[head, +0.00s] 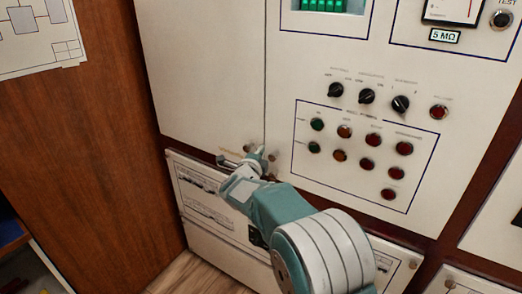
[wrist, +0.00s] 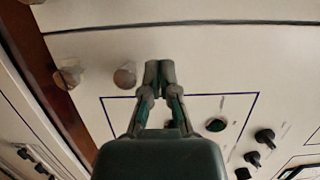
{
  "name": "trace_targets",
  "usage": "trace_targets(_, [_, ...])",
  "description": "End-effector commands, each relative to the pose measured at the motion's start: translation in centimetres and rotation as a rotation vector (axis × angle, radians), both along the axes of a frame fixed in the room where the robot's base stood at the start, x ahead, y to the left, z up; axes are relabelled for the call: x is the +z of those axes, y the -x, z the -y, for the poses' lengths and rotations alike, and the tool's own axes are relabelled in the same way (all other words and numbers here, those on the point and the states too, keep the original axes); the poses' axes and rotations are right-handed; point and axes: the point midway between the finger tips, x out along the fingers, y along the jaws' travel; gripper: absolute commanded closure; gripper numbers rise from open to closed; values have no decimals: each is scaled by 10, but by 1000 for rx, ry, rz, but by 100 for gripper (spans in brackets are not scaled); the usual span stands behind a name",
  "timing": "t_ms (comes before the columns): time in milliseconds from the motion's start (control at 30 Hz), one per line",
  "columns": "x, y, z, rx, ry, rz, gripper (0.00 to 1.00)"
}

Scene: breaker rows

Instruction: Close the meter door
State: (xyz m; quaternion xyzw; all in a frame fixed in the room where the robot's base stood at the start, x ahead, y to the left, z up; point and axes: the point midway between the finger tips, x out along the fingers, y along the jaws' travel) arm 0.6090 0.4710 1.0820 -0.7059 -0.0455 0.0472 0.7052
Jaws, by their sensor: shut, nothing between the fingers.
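The large white panel (head: 285,140) carrying the meter (head: 452,10), dials and lamps looks like the meter door. A narrow dark seam runs up its left edge; I cannot tell whether it is fully flush. My gripper (head: 262,153) is at its lower left corner, by the small knobs there. In the wrist view, my gripper (wrist: 160,72) is shut, with its fingertips together and nothing between them. The tips lie over the panel face (wrist: 215,65), beside the round knob (wrist: 125,75); contact cannot be told.
A plain white panel (head: 205,70) adjoins on the left. Below is a lower cabinet front (head: 207,205) with diagrams and a handle. Rotary knobs (head: 367,96) and colored lamps (head: 373,139) stick out on the right. A brown wooden wall (head: 85,150) stands at the left.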

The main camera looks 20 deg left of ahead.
Motion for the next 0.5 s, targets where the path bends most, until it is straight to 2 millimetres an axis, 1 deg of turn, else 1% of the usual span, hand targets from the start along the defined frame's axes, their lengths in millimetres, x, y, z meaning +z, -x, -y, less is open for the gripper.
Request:
trace_targets(267, [-3, 42, -11, 3, 5, -1, 100])
trace_targets(400, [-2, 65, -13, 2, 5, 0, 100])
trace_targets(500, [-2, 76, -12, 2, 3, -2, 100])
